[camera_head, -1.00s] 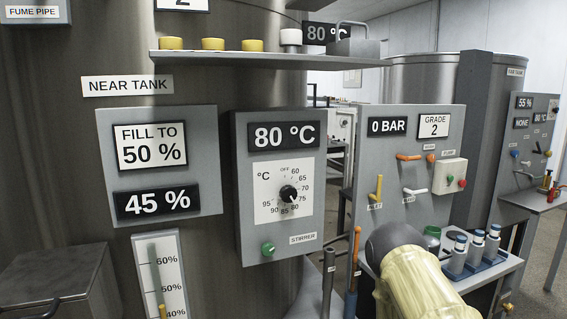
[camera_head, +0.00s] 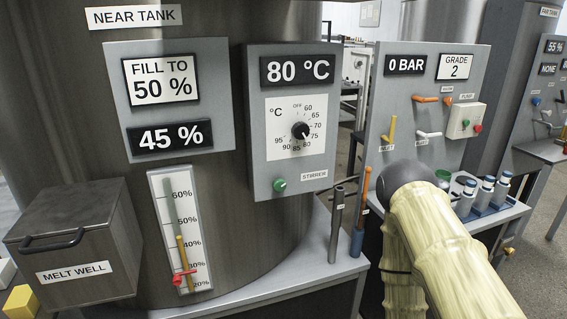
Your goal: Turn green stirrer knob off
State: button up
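The green stirrer knob (camera_head: 279,186) sits at the lower left of the grey temperature panel (camera_head: 262,150) on the near tank. A small STIRRER label (camera_head: 314,175) is to its right. The panel's display reads 80 °C, and a black dial (camera_head: 300,131) sits above the knob. Which way the stirrer knob is turned is too small to tell. My pale yellow arm reaches up from the bottom right, to the right of the panel and apart from it. My gripper is not visible.
A melt well box (camera_head: 75,245) with a black handle stands at the left. The valve panel (camera_head: 470,75) is at the right, with blue-capped bottles (camera_head: 485,192) on a shelf below it. Two upright rods (camera_head: 337,225) stand between the temperature panel and my arm.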

aim_at(279, 185)
jog(key=k, duration=1.2)
jog(key=i, duration=0.7)
jog(key=u, duration=0.5)
